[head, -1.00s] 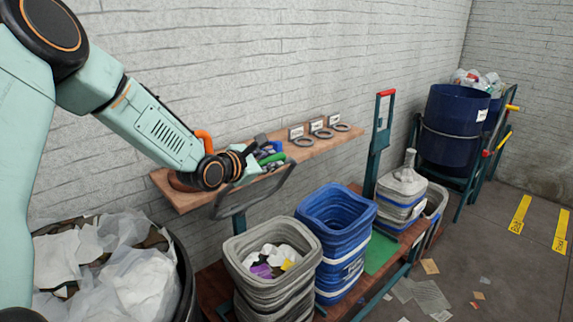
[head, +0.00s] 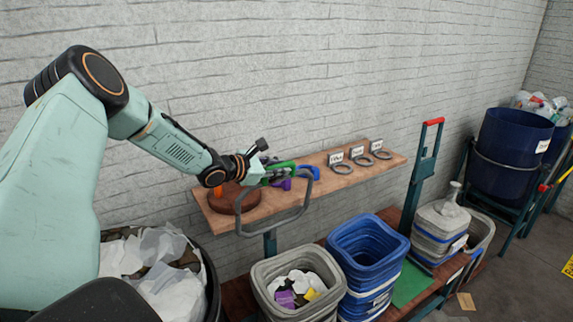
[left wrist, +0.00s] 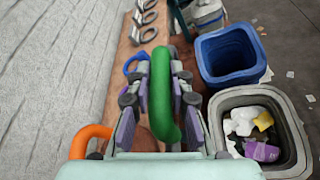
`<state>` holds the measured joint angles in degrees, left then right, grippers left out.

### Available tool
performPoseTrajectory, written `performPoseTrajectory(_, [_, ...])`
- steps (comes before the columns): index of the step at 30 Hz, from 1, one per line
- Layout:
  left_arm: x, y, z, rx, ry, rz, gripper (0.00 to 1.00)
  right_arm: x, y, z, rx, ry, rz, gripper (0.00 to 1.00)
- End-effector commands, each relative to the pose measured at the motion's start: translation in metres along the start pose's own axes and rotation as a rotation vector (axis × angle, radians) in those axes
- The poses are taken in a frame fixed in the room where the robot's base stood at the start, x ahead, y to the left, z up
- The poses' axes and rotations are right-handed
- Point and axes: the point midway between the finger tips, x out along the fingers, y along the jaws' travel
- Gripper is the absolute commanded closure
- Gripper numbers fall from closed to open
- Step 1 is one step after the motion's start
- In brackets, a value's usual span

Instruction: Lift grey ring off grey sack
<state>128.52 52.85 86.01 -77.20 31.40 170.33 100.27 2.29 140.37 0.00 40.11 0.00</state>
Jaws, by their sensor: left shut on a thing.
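My left gripper (head: 268,168) is shut on a green loop (head: 280,171) above the shelf's left part. In the left wrist view the green loop (left wrist: 160,90) stands between the fingers. A large grey ring (head: 275,232), a rounded loop, shows just below and right of the gripper; I cannot tell what supports it. The grey sack (head: 262,272) stands open below, with white, purple and yellow scraps inside; it also shows in the left wrist view (left wrist: 290,130). The ring appears above and apart from this sack's rim. My right gripper is not in view.
A wooden shelf (head: 375,172) along the wall carries several small grey rings (head: 341,168) with labels, a blue loop (head: 310,172) and an orange loop (left wrist: 90,138). A blue sack (head: 365,240) stands beside the grey one. White bags (head: 165,265) fill a bin at lower left.

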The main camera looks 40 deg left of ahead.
Motion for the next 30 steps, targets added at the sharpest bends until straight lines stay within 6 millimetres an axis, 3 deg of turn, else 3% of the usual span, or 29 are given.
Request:
performPoseTrajectory(19, [0.0001,0.0081,-0.0013,0.002,-0.004,0.004,1.0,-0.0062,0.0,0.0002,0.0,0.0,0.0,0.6])
performPoseTrajectory(20, [0.0002,0.0081,-0.0013,0.002,-0.004,0.004,0.78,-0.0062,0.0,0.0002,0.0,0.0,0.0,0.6])
performPoseTrajectory(27, [0.0014,0.0079,-0.001,0.002,-0.003,0.003,0.57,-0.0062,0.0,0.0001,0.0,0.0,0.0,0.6])
performPoseTrajectory(30, [0.0013,0.0077,-0.0012,0.002,-0.003,0.003,0.57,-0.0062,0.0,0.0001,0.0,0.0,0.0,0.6])
